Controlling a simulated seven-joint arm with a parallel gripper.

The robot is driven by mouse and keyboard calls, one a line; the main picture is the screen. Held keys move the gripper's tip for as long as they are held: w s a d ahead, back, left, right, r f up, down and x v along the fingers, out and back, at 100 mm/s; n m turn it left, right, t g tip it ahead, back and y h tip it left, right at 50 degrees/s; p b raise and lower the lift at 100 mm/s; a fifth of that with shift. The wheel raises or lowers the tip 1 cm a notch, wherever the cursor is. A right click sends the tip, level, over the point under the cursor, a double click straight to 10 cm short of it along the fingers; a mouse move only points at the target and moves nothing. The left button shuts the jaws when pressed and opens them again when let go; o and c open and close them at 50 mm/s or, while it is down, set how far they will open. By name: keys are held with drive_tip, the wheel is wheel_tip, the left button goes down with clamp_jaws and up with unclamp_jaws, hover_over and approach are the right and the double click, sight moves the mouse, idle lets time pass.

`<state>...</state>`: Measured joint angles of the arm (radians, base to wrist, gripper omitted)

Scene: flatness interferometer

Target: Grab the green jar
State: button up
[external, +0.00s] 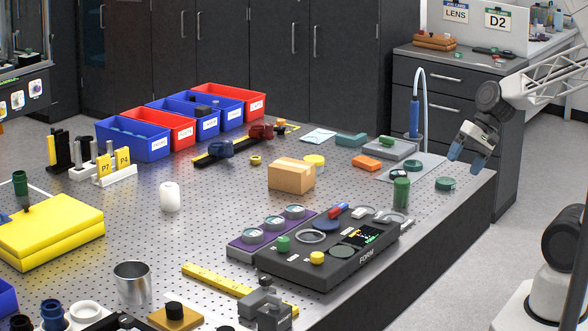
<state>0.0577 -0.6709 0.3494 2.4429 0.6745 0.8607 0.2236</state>
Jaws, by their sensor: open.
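A green jar (401,194), a short upright cylinder, stands on the perforated metal table near its right edge, just behind the dark instrument panel. My gripper (467,158) is open and empty, pointing down above the table's right corner. It is to the right of the jar and farther back, clearly apart from it. Nothing hides the jar's front.
The dark instrument panel (330,255) lies in front of the jar. A blue pen-like tool (414,118) stands upright behind it. An orange block (366,163) and a cardboard box (291,174) sit to the left. The table's right edge is close to the jar.

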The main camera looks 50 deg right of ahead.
drive_tip(key=w+a+f+m+t+y, duration=0.1)
drive_tip(key=w+a+f+m+y, duration=0.1)
drive_tip(key=w+m, duration=0.15)
drive_tip(key=m+t+h, duration=0.1)
drive_tip(key=m+t, duration=0.7)
drive_tip(key=m, duration=1)
approach(402, 191)
drive_tip(key=w, duration=0.1)
drive_tip(key=w+f, duration=0.1)
drive_tip(key=shift+w+d, duration=0.35)
drive_tip(key=shift+d, duration=0.05)
drive_tip(key=shift+w+d+f+m, duration=0.1)
drive_tip(key=shift+d+f+m, duration=0.2)
drive_tip(key=shift+m, duration=0.25)
drive_tip(key=shift+x, duration=1.35)
drive_tip(key=shift+a, duration=0.15)
drive_tip(key=shift+x, duration=2.5)
